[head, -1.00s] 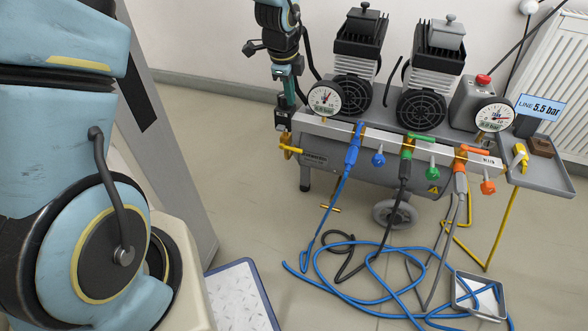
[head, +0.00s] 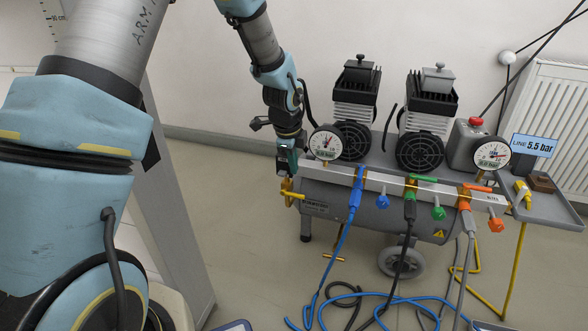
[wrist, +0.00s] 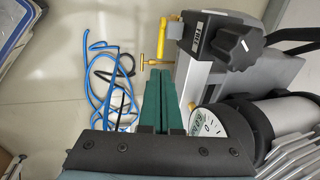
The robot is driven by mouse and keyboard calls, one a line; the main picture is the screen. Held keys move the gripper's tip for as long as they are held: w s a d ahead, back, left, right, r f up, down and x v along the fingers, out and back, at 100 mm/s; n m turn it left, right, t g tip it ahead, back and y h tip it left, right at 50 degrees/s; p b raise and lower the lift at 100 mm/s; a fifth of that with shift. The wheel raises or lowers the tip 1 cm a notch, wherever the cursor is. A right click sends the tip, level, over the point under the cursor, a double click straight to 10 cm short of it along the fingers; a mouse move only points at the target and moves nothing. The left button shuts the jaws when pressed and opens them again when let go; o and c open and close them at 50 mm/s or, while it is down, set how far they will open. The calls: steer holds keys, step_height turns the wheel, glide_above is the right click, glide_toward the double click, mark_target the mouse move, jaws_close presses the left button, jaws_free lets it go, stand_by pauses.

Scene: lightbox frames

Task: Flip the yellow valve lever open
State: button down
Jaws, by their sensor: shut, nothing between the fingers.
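The yellow valve lever (head: 295,195) is at the left end of the compressor's silver manifold bar. It also shows in the wrist view (wrist: 161,40), beside a black block with a knob. My gripper (head: 286,168) is at the left end of the manifold, a little above the yellow lever in the head view. In the wrist view its green fingers (wrist: 165,98) are together with nothing between them. The fingers look apart from the lever, and the exact gap is hard to tell.
Gauges (head: 325,143) and twin compressor heads stand on the tank. Blue (head: 358,185), green (head: 423,180) and orange (head: 478,188) fittings line the manifold. A black knob (wrist: 243,45) sits close to the lever. Hoses (head: 370,300) lie on the floor. A side tray (head: 560,207) is at right.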

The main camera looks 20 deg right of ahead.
mark_target(299, 195)
steer(key=b+x, duration=0.3)
steer(key=x, duration=0.8)
steer(key=shift+f, duration=0.1)
steer(key=shift+d, duration=0.15)
